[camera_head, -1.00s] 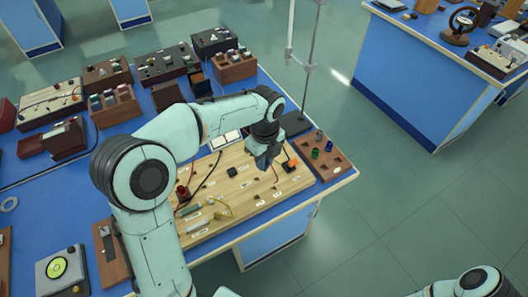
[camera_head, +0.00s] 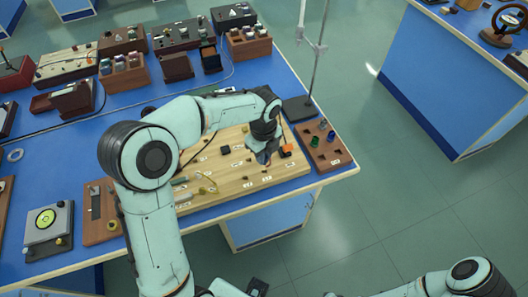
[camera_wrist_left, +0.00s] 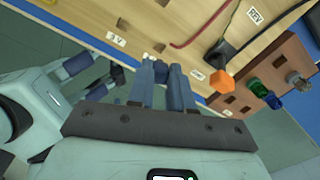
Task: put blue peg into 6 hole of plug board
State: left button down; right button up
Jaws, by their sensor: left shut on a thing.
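My left gripper (camera_head: 265,160) is over the right part of the wooden plug board (camera_head: 235,184). In the left wrist view its fingers (camera_wrist_left: 164,84) are shut on a small dark blue peg (camera_wrist_left: 160,73), mostly hidden between them. The fingertips are close to the board, near its edge; I cannot tell whether the peg touches it. White labels mark the board, but the hole numbers are too small to read. Another blue peg (camera_head: 331,135) stands in the brown rack (camera_head: 338,158) at the right, and also shows in the left wrist view (camera_wrist_left: 273,100).
An orange plug (camera_wrist_left: 222,80) stands on the board beside the gripper. The rack also holds a green peg (camera_head: 314,141) and a grey peg (camera_head: 323,124). A metal stand (camera_head: 299,108) rises behind the rack. Boxes and instruments fill the back of the blue table.

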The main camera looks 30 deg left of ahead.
pick_arm(q)
jog(key=shift+f+b, duration=1.55)
jog(key=shift+f, duration=0.7)
jog(key=shift+f+b, duration=0.4)
jog(key=shift+f, duration=0.5)
pick_arm(e)
jog(key=shift+s+f, duration=0.35)
jog(key=shift+f, duration=0.4)
jog(key=shift+s+f, duration=0.4)
jog(key=shift+f, duration=0.4)
jog(key=shift+s+f, duration=0.35)
jog(key=shift+f, duration=0.4)
pick_arm(q)
jog(key=c, duration=0.9)
grip_release()
jog(key=shift+c, duration=0.2)
notch_tip(320, 180, up, 13)
jog(key=shift+r+p, duration=0.2)
jog(key=shift+p, duration=0.8)
pick_arm(e)
jog(key=shift+w+r, duration=0.25)
jog(key=shift+r, duration=0.3)
jog(key=shift+w+r, duration=0.2)
jog(key=shift+r, duration=0.3)
